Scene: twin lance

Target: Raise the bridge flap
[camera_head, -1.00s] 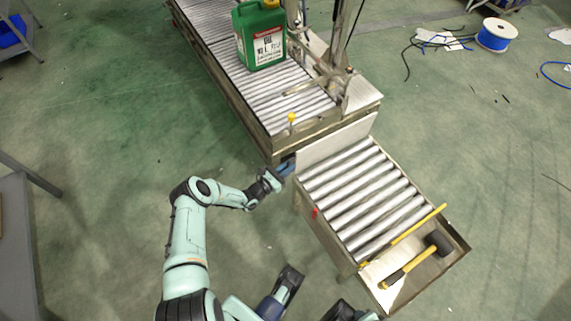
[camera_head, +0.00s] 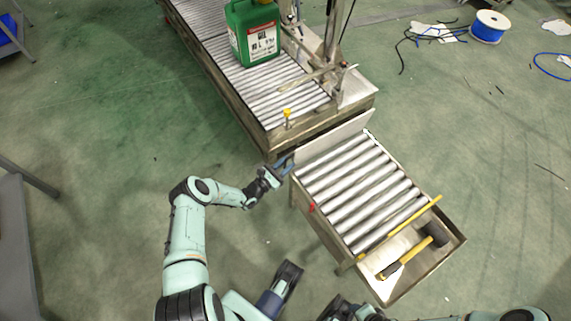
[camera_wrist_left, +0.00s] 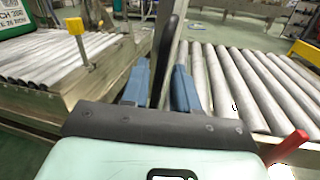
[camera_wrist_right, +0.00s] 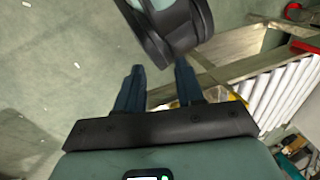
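The bridge flap (camera_head: 335,138) is a pale metal plate at the gap between the long roller conveyor (camera_head: 224,98) and the short roller table (camera_head: 362,190). It looks tilted up steeply; its exact angle is hard to tell. My left gripper (camera_head: 287,163) is at the flap's near left end. In the left wrist view, a dark handle (camera_wrist_left: 168,50) stands between the blue fingers (camera_wrist_left: 160,88), which look closed on it. In the right wrist view, my right gripper (camera_wrist_right: 158,85) is open and empty, above the floor beside the short table.
A green canister (camera_head: 254,38) stands on the long conveyor. A yellow-topped post (camera_head: 287,113) is at its near corner. A mallet (camera_head: 412,252) lies in the tray at the short table's end, with a yellow bar (camera_head: 402,227) beside it. A red lever (camera_head: 311,207) projects from the table's side.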

